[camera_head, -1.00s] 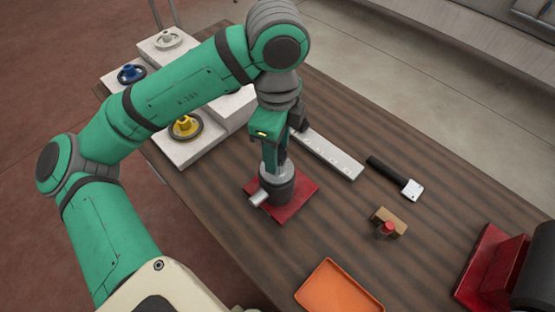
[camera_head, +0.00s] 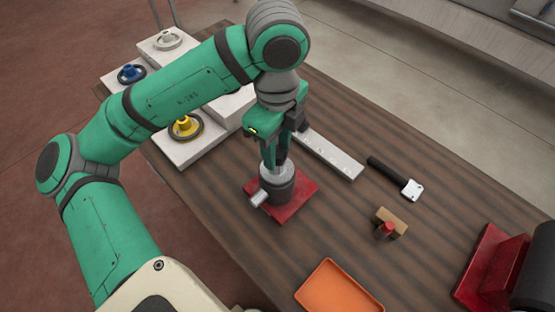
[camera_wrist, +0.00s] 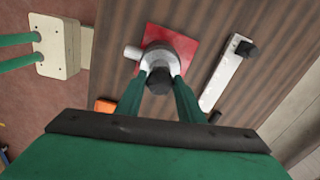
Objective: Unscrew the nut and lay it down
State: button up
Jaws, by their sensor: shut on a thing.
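A dark spindle housing (camera_head: 279,190) with a light grey top and a silver side stub stands on a red base plate (camera_head: 304,190) on the wooden table. In the wrist view, a dark round nut (camera_wrist: 158,82) sits over the middle of the grey top (camera_wrist: 172,48). My gripper (camera_head: 275,160) points down at the top of the housing. Its two fingers (camera_wrist: 159,84) are shut on the nut, one on each side. The head view hides the nut behind the fingers. Whether thread still engages cannot be seen.
An orange tray (camera_head: 340,288) lies at the near edge. A white bar (camera_head: 332,156), a black-handled tool (camera_head: 396,178) and a wooden block with a red knob (camera_head: 388,224) lie right of the housing. White blocks with coloured wheels (camera_head: 185,127) stand left. Bare table lies between.

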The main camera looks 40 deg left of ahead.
jog(key=n, duration=1.4)
jog(key=shift+n, duration=0.3)
jog(key=n, duration=1.2)
jog(key=shift+n, duration=0.4)
jog(key=o, duration=1)
